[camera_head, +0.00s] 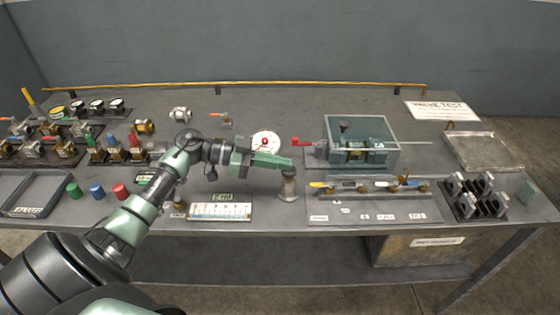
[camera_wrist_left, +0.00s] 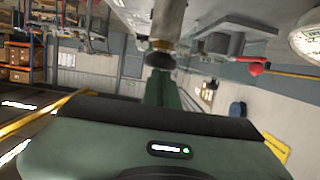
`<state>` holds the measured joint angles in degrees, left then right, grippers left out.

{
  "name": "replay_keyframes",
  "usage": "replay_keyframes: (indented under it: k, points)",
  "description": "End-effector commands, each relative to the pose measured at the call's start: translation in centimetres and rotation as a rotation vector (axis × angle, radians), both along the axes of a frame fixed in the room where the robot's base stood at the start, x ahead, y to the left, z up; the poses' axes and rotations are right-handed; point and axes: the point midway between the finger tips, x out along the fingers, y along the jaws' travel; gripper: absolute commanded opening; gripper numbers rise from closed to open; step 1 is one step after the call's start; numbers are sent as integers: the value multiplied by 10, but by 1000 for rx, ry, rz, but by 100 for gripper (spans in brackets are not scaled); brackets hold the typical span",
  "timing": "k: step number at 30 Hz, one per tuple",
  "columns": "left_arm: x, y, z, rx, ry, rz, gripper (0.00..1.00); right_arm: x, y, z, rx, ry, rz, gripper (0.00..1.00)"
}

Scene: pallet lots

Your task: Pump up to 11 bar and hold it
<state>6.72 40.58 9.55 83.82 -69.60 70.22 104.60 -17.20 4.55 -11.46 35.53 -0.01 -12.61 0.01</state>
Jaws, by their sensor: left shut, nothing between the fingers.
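A grey-green open box (camera_head: 388,129) with metal parts inside stands right of centre on the bench. A red handle (camera_head: 302,141) sticks out of its left side; it also shows in the left wrist view (camera_wrist_left: 257,67). A round white dial with a red centre (camera_head: 266,143) lies left of the handle; its markings are too small to read. My left gripper (camera_head: 291,163) is shut and empty, its tips at the top of an upright grey metal cylinder (camera_head: 289,187). The cylinder shows beyond the fingers in the left wrist view (camera_wrist_left: 169,18). Whether they touch, I cannot tell. My right gripper is not in view.
A board with a row of valves (camera_head: 365,187) lies in front of the box. A white chart (camera_head: 220,211) lies left of the cylinder. A metal tray (camera_head: 482,150) and a dark rack (camera_head: 476,200) stand at right. Several valves and gauges crowd the left side.

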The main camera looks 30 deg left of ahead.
Motion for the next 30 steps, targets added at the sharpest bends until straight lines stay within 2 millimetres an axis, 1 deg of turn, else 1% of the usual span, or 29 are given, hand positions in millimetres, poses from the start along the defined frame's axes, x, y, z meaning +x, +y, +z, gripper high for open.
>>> replay_keyframes:
  k: [1,5,13,15,16,18,24,30]
  points:
    - [-2,-1,-7,7,15,-4,0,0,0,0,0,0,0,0]
    - [-2,0,0,8,15,-4,0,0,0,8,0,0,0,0]
    - [1,8,39,5,8,-2,0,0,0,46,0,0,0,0]
    - [0,12,46,6,5,0,0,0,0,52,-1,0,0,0]
    - [-4,19,38,8,8,1,0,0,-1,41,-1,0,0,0]
    - [-13,31,41,8,5,1,0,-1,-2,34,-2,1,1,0]
    - [-34,63,52,6,4,2,0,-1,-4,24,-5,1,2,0]
    - [-48,84,61,3,1,1,0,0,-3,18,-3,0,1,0]
